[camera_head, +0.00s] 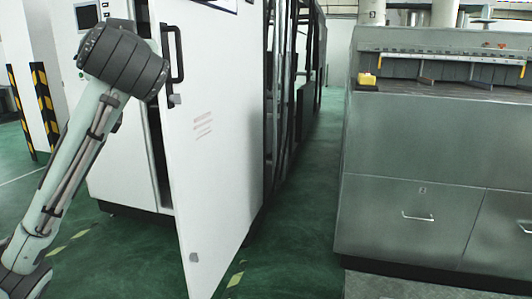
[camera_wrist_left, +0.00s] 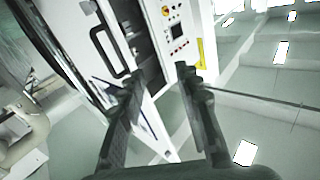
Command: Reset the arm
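My left arm rises from the lower left in the head view, its dark joint in front of the white cabinet (camera_head: 125,160). The left gripper itself cannot be made out there. In the left wrist view my left gripper (camera_wrist_left: 160,84) is open, its two dark fingers apart, with nothing held between them. The cabinet door (camera_head: 215,150) stands ajar, with a black handle (camera_head: 173,55) near its upper left edge. The handle (camera_wrist_left: 113,40) also shows in the wrist view, beyond the left finger and apart from it. My right gripper is in neither view.
A grey metal bench (camera_head: 430,150) with drawers stands at the right. A green floor aisle (camera_head: 300,215) runs between it and the cabinet. A yellow-and-black striped post (camera_head: 45,105) stands at the far left. A control panel (camera_wrist_left: 178,28) shows in the wrist view.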

